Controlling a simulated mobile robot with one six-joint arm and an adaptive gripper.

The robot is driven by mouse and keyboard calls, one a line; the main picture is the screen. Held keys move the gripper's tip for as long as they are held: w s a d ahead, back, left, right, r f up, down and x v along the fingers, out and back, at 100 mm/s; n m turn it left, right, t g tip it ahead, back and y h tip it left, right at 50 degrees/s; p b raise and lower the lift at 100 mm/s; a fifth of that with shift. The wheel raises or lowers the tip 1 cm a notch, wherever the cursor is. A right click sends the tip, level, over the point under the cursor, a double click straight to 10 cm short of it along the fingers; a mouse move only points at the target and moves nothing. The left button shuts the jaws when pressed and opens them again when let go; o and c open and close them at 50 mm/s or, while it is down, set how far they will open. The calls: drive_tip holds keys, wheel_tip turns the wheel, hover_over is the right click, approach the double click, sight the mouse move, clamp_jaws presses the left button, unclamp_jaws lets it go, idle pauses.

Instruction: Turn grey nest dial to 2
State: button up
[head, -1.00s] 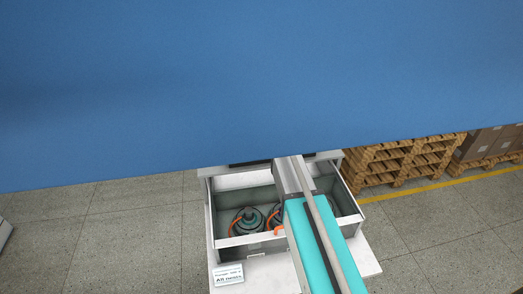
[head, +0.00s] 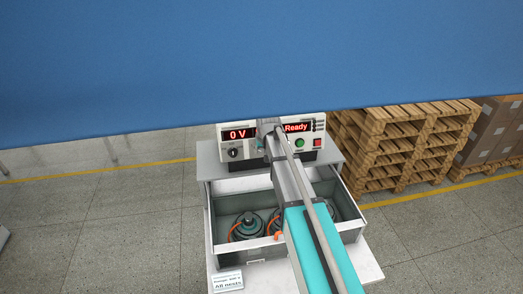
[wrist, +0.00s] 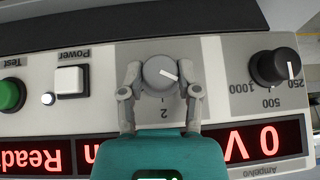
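The grey dial (wrist: 158,67) sits on a light grey plate of the control panel, which shows upside down in the wrist view. Its white pointer line points right and slightly down, not at the "2" (wrist: 163,113) straight below the dial. Another mark, lower left of the dial, is partly covered. My gripper (wrist: 160,76) has one fingertip on each side of the dial. Both tips appear to touch its edge. In the head view my arm reaches the panel's middle and hides the dial.
A black knob (wrist: 275,67) marked 250 to 1000 is at the right in the wrist view, with a white power button (wrist: 71,79) at the left. A blue surface (head: 250,60) fills the head view's top. An open drawer (head: 228,208) holds motors.

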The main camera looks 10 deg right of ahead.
clamp_jaws()
drive_tip(key=shift+y, duration=0.3)
drive_tip(key=shift+s+d+f+m+y+b, duration=0.1)
drive_tip(key=shift+d+f+m+y+b, duration=0.1)
drive_tip(key=shift+m+y+b, duration=0.55)
drive_tip(key=m+y+b, duration=0.1)
drive_tip(key=y+b, duration=0.1)
drive_tip(key=y, duration=0.1)
drive_tip(key=shift+d+f, duration=0.1)
drive_tip(key=shift+f, duration=0.1)
drive_tip(key=m+t+y+b, duration=0.1)
drive_tip(key=m+y+b, duration=0.1)
drive_tip(key=y+b, duration=0.1)
drive_tip(key=shift+m+t+y+b, duration=0.4)
drive_tip(key=shift+m+y+b, duration=0.2)
drive_tip(key=shift+b, duration=0.4)
drive_tip(key=shift+r, duration=0.15)
